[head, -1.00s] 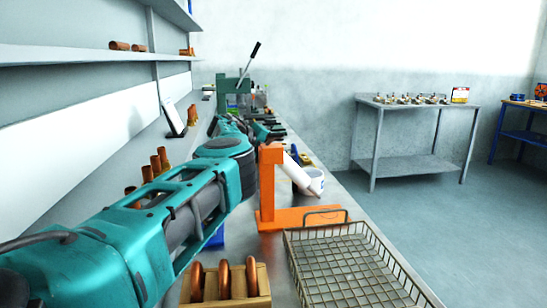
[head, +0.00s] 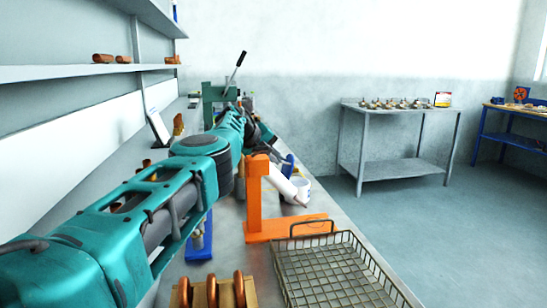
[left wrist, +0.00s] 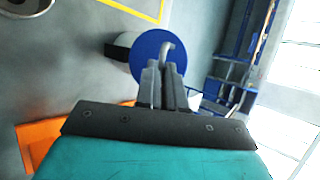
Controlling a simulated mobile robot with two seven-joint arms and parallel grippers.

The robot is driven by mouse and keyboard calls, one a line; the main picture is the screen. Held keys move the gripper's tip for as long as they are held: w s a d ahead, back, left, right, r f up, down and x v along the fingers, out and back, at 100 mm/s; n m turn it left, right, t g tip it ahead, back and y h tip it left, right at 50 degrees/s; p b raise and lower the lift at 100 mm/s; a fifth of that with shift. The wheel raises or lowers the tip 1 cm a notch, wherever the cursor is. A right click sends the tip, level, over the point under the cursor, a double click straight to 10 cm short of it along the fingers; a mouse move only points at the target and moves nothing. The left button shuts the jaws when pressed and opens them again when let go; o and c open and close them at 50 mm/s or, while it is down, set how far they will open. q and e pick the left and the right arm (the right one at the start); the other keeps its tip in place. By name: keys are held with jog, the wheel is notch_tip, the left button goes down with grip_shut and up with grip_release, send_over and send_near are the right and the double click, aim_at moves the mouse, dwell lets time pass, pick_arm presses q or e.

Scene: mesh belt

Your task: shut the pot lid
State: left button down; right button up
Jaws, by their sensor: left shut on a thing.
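My right gripper is not in view.
A wire basket (head: 335,272) and a wooden rack of copper rings (head: 212,293) are nearer. A green press (head: 215,105) stands behind.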

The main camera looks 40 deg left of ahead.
pick_arm(q)
jog(key=shift+d+r, duration=0.1)
jog(key=shift+d, duration=0.05)
jog(key=c, duration=1.2)
grip_release()
jog(key=shift+c, duration=0.2)
jog(key=b+v, duration=0.2)
jog(key=v, duration=1.1)
